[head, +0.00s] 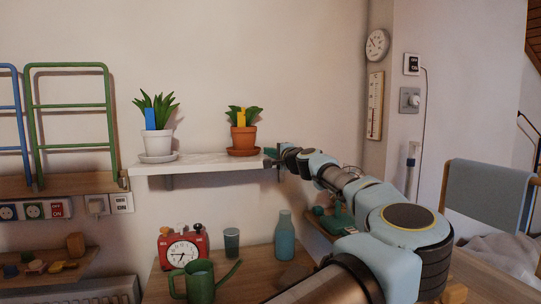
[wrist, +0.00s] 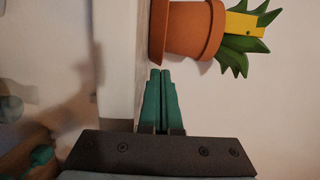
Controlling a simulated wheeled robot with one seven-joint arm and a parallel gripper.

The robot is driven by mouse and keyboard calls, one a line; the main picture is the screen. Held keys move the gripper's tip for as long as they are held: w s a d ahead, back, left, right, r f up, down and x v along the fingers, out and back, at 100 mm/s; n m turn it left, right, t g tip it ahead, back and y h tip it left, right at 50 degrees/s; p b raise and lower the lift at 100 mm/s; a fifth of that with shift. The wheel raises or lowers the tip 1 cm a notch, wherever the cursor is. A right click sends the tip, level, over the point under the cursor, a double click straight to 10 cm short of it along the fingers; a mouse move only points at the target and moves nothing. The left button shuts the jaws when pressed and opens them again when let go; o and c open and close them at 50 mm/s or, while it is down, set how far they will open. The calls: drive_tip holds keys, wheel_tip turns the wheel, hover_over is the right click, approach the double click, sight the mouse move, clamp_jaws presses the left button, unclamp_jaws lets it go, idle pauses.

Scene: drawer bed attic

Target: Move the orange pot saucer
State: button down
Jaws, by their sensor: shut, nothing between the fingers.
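The orange pot saucer (head: 243,153) lies on the right part of the white shelf, under an orange pot (head: 243,137) holding a green plant with a yellow tag. In the wrist view, which is turned sideways, the saucer (wrist: 157,32) shows as a thin disc at the base of the pot (wrist: 194,30). My gripper (head: 269,153) is at the shelf's right end, to the right of the saucer. In the wrist view the green fingertips (wrist: 160,73) are together, with nothing between them, pointing at the saucer's edge. I cannot tell whether they touch it.
The white shelf (head: 200,166) also carries a white pot (head: 157,142) on a saucer at its left end. The shelf between the two saucers is clear. Below stand a red clock (head: 183,250), a green watering can (head: 200,284) and a blue bottle (head: 284,240).

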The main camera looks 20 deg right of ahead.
drive_tip(key=s+d+b, duration=0.1)
drive_tip(key=s+b, duration=0.2)
drive_tip(key=s, duration=0.7)
drive_tip(key=shift+d+b, duration=0.3)
drive_tip(key=shift+d, duration=0.05)
